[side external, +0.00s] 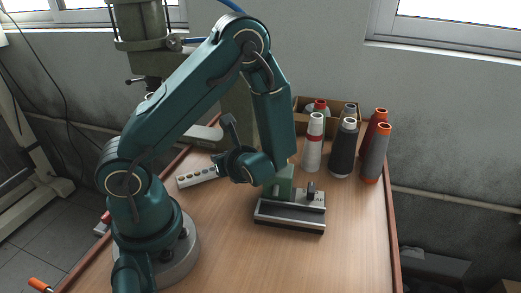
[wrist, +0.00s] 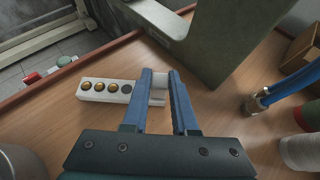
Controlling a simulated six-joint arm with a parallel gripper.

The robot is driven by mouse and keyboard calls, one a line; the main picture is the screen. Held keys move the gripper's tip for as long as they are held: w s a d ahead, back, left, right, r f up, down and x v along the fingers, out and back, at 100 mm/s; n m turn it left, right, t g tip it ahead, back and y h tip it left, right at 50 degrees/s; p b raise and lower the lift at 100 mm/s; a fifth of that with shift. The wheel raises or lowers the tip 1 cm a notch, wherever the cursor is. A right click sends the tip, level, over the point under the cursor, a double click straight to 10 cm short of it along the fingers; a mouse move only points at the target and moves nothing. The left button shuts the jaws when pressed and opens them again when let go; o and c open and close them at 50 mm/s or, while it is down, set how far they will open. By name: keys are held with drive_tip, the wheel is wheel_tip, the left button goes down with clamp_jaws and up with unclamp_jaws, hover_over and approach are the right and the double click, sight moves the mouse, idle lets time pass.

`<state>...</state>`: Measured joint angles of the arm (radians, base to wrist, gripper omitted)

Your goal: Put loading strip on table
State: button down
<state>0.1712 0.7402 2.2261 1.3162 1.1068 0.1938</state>
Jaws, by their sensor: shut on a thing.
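The loading strip (side external: 196,176) is a white bar with a row of round holes, left of the middle of the table in the side view. My gripper (wrist: 161,76) is shut on the strip's right part, with white showing between the two blue fingers. In the side view my gripper (side external: 220,165) is at the strip's right end. The fingers hide part of the strip, and I cannot tell whether it touches the table.
A dark fixture with a metal top (side external: 290,212) stands right of my gripper. Several thread cones (side external: 345,148) and a cardboard box (side external: 350,108) stand at the back right. A grey-green machine body (wrist: 215,35) rises behind the strip. The front right of the table (side external: 340,265) is clear.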

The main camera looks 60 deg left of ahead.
drive_tip(key=shift+f, duration=0.35)
drive_tip(key=shift+f, duration=0.15)
drive_tip(key=c, duration=0.7)
unclamp_jaws()
